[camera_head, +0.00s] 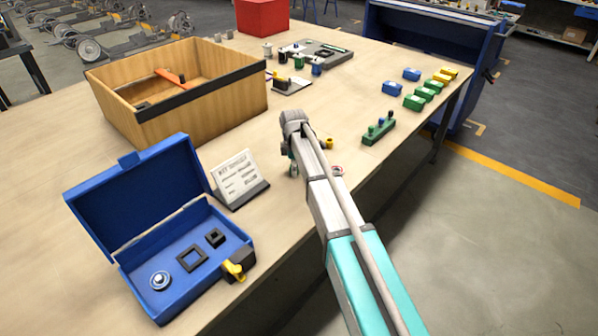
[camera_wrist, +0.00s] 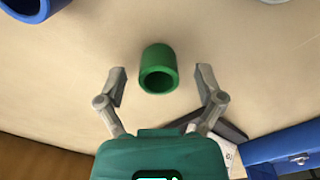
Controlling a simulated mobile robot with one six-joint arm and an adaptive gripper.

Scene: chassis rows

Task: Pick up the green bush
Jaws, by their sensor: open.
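The green bush (camera_wrist: 158,55) is a short hollow cylinder on the pale table, its open end facing the wrist camera. My gripper (camera_wrist: 160,84) is open, with one finger on each side of the bush and a visible gap on both sides. The fingers are not seen touching it. In the head view my gripper (camera_head: 293,168) is low over the table between the card stand and the green peg block, mostly hidden by my arm. I cannot make out this green bush there.
A blue bush (camera_wrist: 28,8) lies at the wrist view's upper left. An open blue case (camera_head: 140,240), a card stand (camera_head: 240,178) and a wooden crate (camera_head: 205,105) stand to the left. A yellow bush (camera_head: 329,143) and a green peg block (camera_head: 378,132) are to the right.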

